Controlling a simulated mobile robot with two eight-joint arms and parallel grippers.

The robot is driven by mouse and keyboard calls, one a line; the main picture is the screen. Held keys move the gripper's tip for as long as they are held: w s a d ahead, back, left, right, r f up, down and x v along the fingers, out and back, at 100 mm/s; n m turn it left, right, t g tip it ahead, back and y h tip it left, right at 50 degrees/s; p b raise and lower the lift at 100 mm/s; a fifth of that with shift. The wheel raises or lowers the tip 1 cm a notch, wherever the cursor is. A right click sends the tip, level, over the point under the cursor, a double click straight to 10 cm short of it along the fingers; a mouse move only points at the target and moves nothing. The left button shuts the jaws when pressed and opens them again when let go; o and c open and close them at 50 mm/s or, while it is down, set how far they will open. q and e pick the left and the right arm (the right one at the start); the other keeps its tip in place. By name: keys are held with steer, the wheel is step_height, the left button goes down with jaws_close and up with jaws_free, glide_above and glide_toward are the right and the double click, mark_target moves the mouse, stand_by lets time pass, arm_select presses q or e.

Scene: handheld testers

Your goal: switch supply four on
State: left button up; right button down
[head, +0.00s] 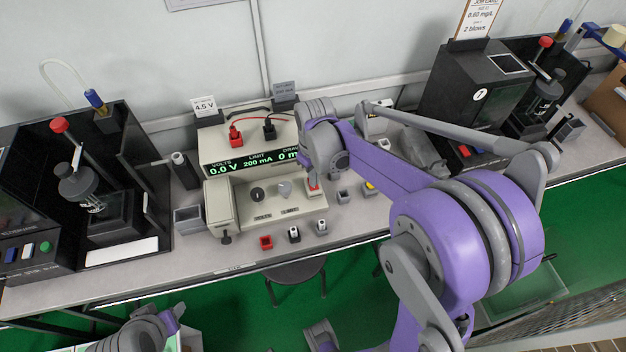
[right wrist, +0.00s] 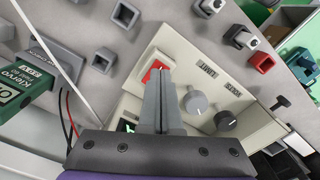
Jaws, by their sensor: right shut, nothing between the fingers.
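The cream bench supply (head: 223,152) stands mid-bench, with a lit green display (head: 240,163) reading 0.0 V and 200 mA; the draw reading is partly hidden by my arm. Its sloping front panel (head: 262,212) carries a dark knob (right wrist: 228,121), a grey knob (right wrist: 196,102) and a red rocker switch (right wrist: 155,71) in a white frame. My right gripper (right wrist: 163,78) is shut and empty, its tips at the red switch, partly covering it. I cannot tell whether they touch. In the head view, the right gripper (head: 314,187) is mostly hidden. My left gripper's fingers are not in view.
Dark tester booths (head: 130,165) stand left and right. A stool (head: 297,272) is under the bench.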

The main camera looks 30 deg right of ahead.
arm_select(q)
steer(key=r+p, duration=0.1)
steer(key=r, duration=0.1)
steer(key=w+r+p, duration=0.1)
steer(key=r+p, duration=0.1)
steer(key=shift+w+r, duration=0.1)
arm_select(e)
step_height(320, 180, up, 6)
steer(key=shift+f, duration=0.1)
stand_by(0.4)
steer(key=s+a+m+t, duration=0.1)
steer(key=s+a+t, duration=0.1)
steer(key=s, duration=0.5)
steer(key=s+a+r+m+t, duration=0.1)
steer(key=s+a+m+t, duration=0.1)
steer(key=s, duration=0.6)
steer(key=a+t, duration=0.1)
steer(key=a, duration=0.1)
steer(key=shift+s+a+r, duration=0.2)
steer(key=shift+a+r, duration=0.1)
steer(key=shift+a, duration=0.1)
